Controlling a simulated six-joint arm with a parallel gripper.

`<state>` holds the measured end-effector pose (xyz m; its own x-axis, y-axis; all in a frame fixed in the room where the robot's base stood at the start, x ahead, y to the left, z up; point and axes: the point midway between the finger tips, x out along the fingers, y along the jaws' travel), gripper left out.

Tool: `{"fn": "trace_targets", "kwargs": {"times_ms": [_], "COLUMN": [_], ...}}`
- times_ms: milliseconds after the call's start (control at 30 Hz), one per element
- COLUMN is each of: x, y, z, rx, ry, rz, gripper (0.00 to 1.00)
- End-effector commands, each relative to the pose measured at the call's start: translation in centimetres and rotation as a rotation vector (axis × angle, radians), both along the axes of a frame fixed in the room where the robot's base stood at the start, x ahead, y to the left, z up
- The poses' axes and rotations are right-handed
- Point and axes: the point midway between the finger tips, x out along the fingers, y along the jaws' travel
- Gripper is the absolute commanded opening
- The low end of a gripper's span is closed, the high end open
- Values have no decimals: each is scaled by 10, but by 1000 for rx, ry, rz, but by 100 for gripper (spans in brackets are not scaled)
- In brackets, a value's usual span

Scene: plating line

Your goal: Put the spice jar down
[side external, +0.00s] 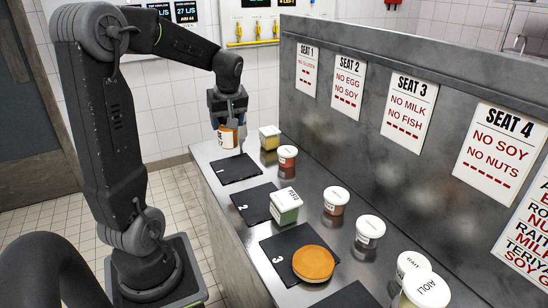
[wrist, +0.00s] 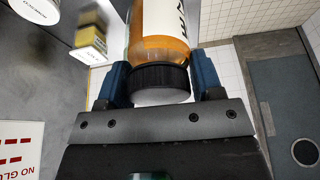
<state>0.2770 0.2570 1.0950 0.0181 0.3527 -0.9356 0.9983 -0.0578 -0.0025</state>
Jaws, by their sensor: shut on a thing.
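The spice jar (side external: 227,139) has orange contents, a white label and, in the wrist view, a black cap (wrist: 160,77). My gripper (side external: 228,119) is shut on it at the cap end, with one blue finger on each side in the wrist view (wrist: 161,80). In the side view my gripper points down, with the jar hanging below it near the far left end of the steel counter (side external: 220,193). The jar appears behind the slate marked 1 (side external: 237,168). I cannot tell whether its bottom touches the counter.
A yellow-sided tub (side external: 269,137) and a red tub (side external: 287,156) stand right of the jar. A green-sided box (side external: 285,206) and an orange round (side external: 313,263) are around slate 3 (side external: 277,242). Several white-lidded tubs line the counter before the sign wall (side external: 350,75).

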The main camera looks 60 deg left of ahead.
Motion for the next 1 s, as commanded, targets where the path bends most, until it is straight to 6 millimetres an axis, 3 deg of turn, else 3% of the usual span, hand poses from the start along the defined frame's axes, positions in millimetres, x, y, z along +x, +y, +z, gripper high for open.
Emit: {"fn": "trace_targets", "kwargs": {"times_ms": [100,300,467,1000], "x": [42,94,115,188], "y": [-14,-40,-54,-125], "z": [0,-1,-5,-66], "rx": [-36,-74,-85,-85], "ry": [11,23,26,28], "rz": [-200,-479,-571,-573], "gripper": [30,30,30,30]}}
